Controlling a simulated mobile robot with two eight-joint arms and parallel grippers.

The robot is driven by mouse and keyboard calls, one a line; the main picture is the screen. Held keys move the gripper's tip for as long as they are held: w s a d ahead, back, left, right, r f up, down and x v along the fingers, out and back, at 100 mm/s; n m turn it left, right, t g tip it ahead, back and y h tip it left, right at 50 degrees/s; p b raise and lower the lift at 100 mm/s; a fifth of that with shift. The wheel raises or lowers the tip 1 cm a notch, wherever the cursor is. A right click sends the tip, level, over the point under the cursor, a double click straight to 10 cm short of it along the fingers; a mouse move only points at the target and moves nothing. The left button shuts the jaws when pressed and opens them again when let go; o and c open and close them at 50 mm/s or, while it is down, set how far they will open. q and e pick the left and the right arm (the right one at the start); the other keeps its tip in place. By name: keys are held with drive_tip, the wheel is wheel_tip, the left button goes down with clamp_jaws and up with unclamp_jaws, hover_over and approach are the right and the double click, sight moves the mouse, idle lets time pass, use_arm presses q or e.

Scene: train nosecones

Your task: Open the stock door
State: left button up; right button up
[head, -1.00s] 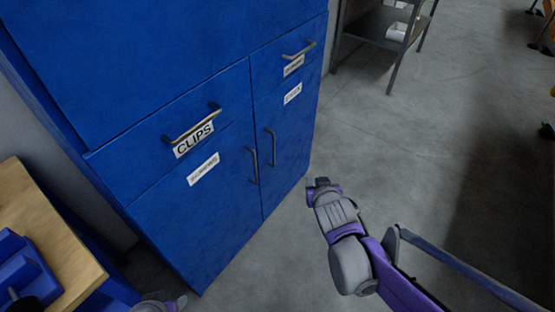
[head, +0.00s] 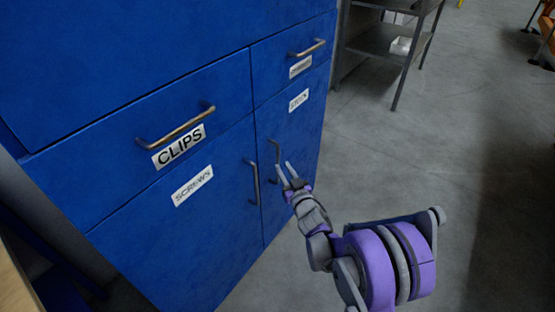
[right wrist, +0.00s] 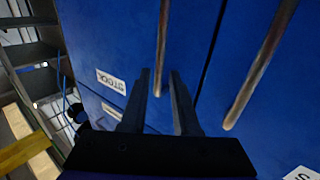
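The stock door (head: 290,130) is the blue right-hand lower door of the cabinet and is closed. My left gripper is out of view.
The SCREWS door handle (head: 253,180) stands close to the left of the stock handle. The CLIPS drawer (head: 150,120) and a smaller drawer (head: 275,72) above are closed. A grey shelf (head: 385,40) stands behind right. The floor (head: 385,170) right of the cabinet is clear.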

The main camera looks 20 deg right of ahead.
sight(278, 159)
drive_tip(key=w, duration=0.6)
drive_tip(key=shift+w+a+b, duration=0.15)
drive_tip(key=shift+a+b, duration=0.1)
drive_tip(key=shift+b, duration=0.1)
drive_tip(key=shift+c, duration=0.3)
clamp_jaws()
idle(0.8)
